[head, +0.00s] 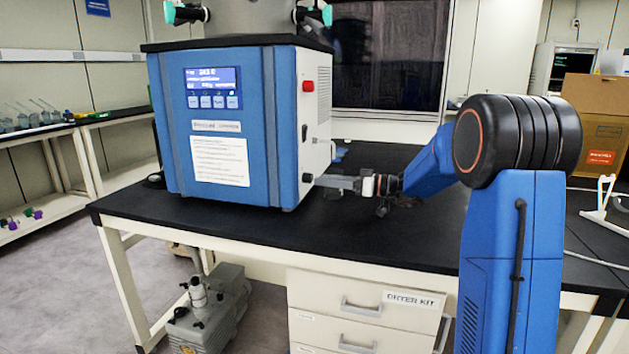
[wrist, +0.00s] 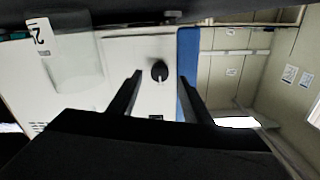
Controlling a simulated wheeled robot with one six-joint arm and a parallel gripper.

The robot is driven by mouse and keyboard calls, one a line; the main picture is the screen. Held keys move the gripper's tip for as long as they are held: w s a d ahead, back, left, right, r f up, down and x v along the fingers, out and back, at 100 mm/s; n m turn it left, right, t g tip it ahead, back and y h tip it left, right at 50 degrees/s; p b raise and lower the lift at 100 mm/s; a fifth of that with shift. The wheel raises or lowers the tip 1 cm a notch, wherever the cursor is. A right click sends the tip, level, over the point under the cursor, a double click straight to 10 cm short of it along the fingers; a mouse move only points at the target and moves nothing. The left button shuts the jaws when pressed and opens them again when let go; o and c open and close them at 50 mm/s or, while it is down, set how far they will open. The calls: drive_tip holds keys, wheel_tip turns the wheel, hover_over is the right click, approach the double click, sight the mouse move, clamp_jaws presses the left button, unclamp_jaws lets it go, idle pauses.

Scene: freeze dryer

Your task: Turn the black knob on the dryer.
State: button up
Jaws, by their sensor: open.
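The dryer (head: 277,140) has a blue front with a lit screen and a pale side wall, and it stands on the black bench top. A small black knob (head: 307,178) sits low on that side wall, close to the front edge. In the wrist view the round black knob (wrist: 159,70) shows between my two fingertips. My gripper (head: 322,181) reaches in from the right, level with the knob, with its fingers pointed at the side wall. It is open and empty. I cannot tell whether the fingertips flank the knob or stop just short of it.
A red button (head: 308,86) and a black fitting (head: 305,132) are higher on the same wall. The black bench top (head: 230,222) is clear in front of the dryer. A cardboard box (head: 595,110) stands at the right. A grey pump (head: 208,312) is on the floor.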

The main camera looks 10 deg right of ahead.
sight(312, 179)
drive_tip(key=shift+x, duration=2.15)
drive_tip(key=c, duration=1.1)
